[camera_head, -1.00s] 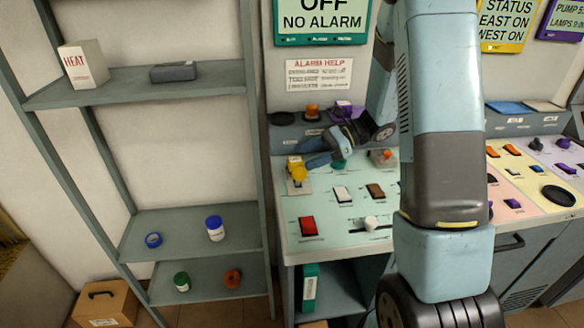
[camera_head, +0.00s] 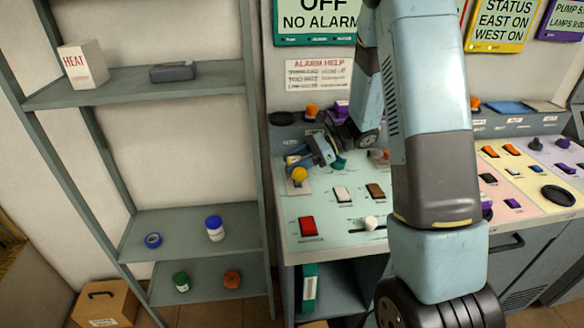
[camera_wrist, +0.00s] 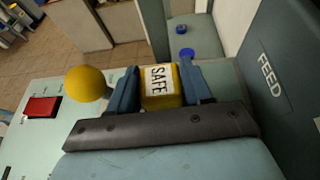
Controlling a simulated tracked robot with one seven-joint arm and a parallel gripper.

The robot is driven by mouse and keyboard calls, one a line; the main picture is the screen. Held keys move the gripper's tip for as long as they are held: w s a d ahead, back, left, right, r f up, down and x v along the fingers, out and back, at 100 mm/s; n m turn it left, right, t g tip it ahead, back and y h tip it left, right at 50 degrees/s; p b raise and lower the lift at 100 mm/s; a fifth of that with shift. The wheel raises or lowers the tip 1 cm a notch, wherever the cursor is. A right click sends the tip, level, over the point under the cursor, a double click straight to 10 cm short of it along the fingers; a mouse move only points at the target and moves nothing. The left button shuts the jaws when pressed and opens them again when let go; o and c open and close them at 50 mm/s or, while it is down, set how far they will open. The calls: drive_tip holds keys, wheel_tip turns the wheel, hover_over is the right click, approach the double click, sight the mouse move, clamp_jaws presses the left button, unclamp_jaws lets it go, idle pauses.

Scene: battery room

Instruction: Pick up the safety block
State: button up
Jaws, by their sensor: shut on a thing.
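The safety block (camera_wrist: 161,91) is yellow with a white label reading SAFE. In the wrist view it sits between the two blue fingers of my gripper (camera_wrist: 160,84), which are shut on it from both sides. In the head view my gripper (camera_head: 305,158) is low over the left part of the pale green panel, beside a yellow ball knob (camera_head: 299,174). The block is mostly hidden there by the fingers. I cannot tell whether it touches the panel.
The yellow knob is close beside one finger in the wrist view (camera_wrist: 85,83). A red switch (camera_head: 308,227), white and brown switches and a white slider knob (camera_head: 371,222) are on the panel. A grey wall marked FEED (camera_wrist: 270,75) stands nearby. Open shelves (camera_head: 140,85) are at left.

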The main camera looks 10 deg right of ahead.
drive_tip(key=c, duration=0.4)
